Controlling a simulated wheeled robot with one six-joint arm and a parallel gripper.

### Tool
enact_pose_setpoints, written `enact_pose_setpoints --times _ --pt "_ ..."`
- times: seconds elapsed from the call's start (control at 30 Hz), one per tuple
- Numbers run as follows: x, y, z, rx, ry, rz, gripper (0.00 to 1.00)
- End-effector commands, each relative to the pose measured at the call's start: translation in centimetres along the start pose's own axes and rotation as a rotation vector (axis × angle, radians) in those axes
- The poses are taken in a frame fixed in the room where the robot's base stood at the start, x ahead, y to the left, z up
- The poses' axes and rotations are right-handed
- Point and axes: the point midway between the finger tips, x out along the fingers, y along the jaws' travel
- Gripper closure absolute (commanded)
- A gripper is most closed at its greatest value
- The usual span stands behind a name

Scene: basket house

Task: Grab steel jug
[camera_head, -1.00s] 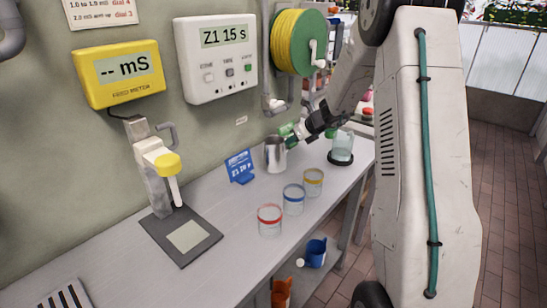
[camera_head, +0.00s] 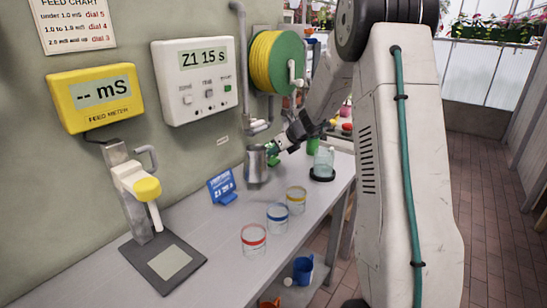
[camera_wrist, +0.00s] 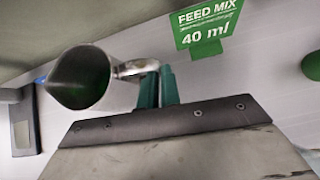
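The steel jug (camera_head: 255,168) is a shiny metal jug at the back of the bench, roughly upright. In the wrist view the jug (camera_wrist: 80,80) shows its open mouth, with its handle reaching to the green fingers. My gripper (camera_head: 273,153) is at the jug's right side. In the wrist view my gripper (camera_wrist: 157,88) has its fingers close together on the handle, shut on it. The jug seems slightly above the bench, though its base contact is hard to see.
Glass cups with red (camera_head: 254,240), blue (camera_head: 277,216) and yellow (camera_head: 296,200) bands stand in front of the jug. A blue sign (camera_head: 222,187) is to its left. A glass vessel (camera_head: 323,163) on a black base is to its right. A feed meter stand (camera_head: 142,200) is at left.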

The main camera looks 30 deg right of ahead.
Motion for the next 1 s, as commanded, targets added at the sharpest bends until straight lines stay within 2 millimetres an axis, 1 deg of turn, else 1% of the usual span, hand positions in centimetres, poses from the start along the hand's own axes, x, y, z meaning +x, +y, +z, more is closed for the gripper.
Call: enact_pose_setpoints --times 0.03,0.2,0.5,0.8,1.0 --pt "-0.5 0.0 0.5 0.0 -0.003 -0.001 1.0" --pt "-1.8 0.1 1.8 -0.002 -0.003 -0.001 1.0" --pt "-3.6 0.4 3.7 -0.001 -0.002 0.0 1.0" --pt "-4.7 0.4 4.8 0.0 -0.002 -0.001 1.0" --pt "-5.0 0.5 5.0 0.0 -0.002 0.0 1.0"
